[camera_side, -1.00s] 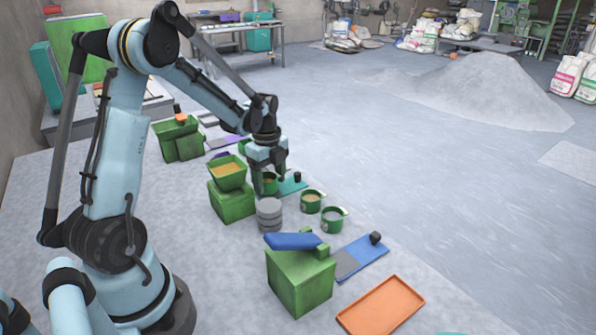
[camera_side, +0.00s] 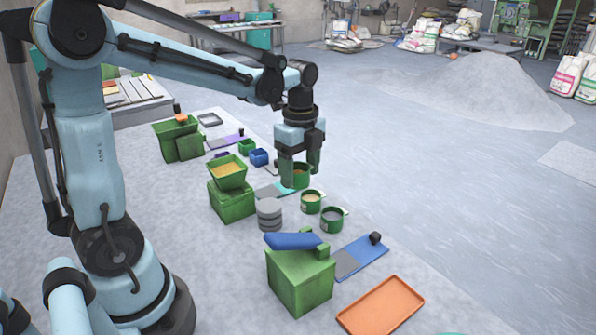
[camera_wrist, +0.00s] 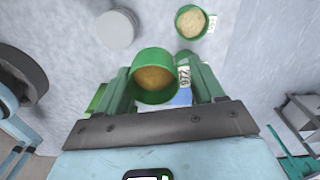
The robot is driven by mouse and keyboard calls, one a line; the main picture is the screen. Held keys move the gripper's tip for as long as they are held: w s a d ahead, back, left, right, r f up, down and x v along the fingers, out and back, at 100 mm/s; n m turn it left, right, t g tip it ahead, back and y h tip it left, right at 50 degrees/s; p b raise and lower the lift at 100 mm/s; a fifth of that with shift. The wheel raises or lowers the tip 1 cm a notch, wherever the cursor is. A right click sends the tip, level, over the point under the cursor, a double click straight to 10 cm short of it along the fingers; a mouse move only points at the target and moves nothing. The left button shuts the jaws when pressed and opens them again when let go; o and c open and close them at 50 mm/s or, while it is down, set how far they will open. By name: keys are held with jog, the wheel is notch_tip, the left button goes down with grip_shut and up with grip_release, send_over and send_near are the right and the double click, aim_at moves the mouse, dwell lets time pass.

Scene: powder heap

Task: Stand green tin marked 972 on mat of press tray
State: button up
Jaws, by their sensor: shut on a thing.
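My gripper (camera_side: 301,177) is shut on a green tin (camera_side: 303,172) with tan powder in it. It holds the tin above or beside the teal mat (camera_side: 279,189); the gap below is hard to judge. In the wrist view the tin (camera_wrist: 155,92) sits between both fingers of my gripper (camera_wrist: 163,82), and its white label reads 972. A blue mat (camera_side: 370,250) with a grey end and a black knob lies beside a green block (camera_side: 300,283) with a blue top. I cannot tell for sure which mat belongs to the press tray.
Two green tins (camera_side: 311,203) (camera_side: 332,219) and a grey disc stack (camera_side: 269,213) stand close by. A green hopper box (camera_side: 231,200) is to the left. An orange tray (camera_side: 381,306) lies in front. The floor on the right is clear up to a grey powder heap (camera_side: 490,85).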

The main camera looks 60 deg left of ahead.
jog(key=m, duration=0.2)
send_over(344, 262)
jog(key=a, duration=0.1)
notch_tip(344, 262, down, 3)
jog(key=shift+d+f, duration=0.25)
jog(key=shift+f, duration=1.4)
jog(key=shift+d+f, duration=0.2)
jog(key=shift+f, duration=1.45)
jog(key=shift+f, duration=0.45)
jog(key=o, duration=1.2)
jog(key=shift+o, duration=0.4)
notch_tip(344, 262, up, 7)
